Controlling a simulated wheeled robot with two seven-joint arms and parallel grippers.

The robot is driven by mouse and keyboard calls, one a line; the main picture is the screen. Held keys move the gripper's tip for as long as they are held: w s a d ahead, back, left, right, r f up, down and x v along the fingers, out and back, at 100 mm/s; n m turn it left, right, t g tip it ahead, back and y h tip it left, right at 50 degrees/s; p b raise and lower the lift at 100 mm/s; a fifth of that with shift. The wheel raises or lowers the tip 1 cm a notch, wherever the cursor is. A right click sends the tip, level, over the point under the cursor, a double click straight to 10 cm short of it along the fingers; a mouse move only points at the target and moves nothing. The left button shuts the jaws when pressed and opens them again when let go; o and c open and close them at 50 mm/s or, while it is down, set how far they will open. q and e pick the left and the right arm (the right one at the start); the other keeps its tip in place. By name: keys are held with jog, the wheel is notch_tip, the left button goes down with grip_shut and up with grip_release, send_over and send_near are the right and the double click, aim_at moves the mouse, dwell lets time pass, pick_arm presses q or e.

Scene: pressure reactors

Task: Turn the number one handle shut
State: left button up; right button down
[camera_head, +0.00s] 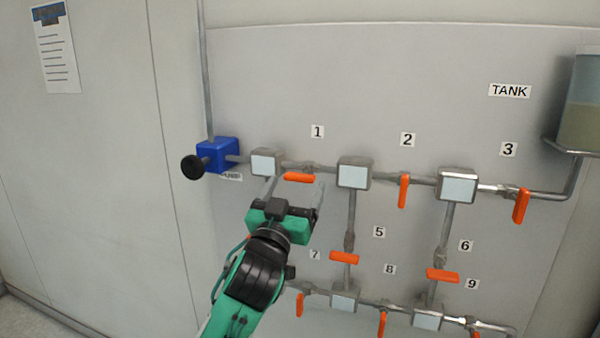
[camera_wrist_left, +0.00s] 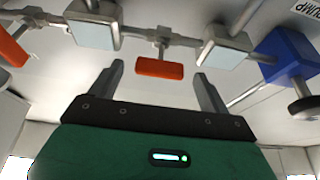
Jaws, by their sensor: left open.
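The number one handle (camera_head: 299,177) is orange and lies level along its pipe, below the "1" label (camera_head: 317,131). In the left wrist view the handle (camera_wrist_left: 160,68) shows ahead of my gripper, between the lines of the two fingers. My left gripper (camera_head: 297,192) is open and empty, just below the handle in the head view; its fingers also show in the left wrist view (camera_wrist_left: 157,80). I cannot tell how far the fingertips are from the handle. My right gripper is not in view.
A blue pump (camera_head: 217,155) with a black knob (camera_head: 193,167) sits left of the handle. A grey box (camera_head: 354,173) stands right of it. Other orange handles, such as number two (camera_head: 403,191) and number five (camera_head: 344,257), are nearby. A tank (camera_head: 581,110) hangs at right.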

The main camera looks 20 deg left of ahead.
aim_at(300, 174)
pick_arm(q)
jog(key=x, duration=0.3)
jog(key=shift+w+r, duration=0.1)
jog(key=shift+w, duration=0.2)
jog(key=c, duration=1)
jog(key=shift+p, duration=0.3)
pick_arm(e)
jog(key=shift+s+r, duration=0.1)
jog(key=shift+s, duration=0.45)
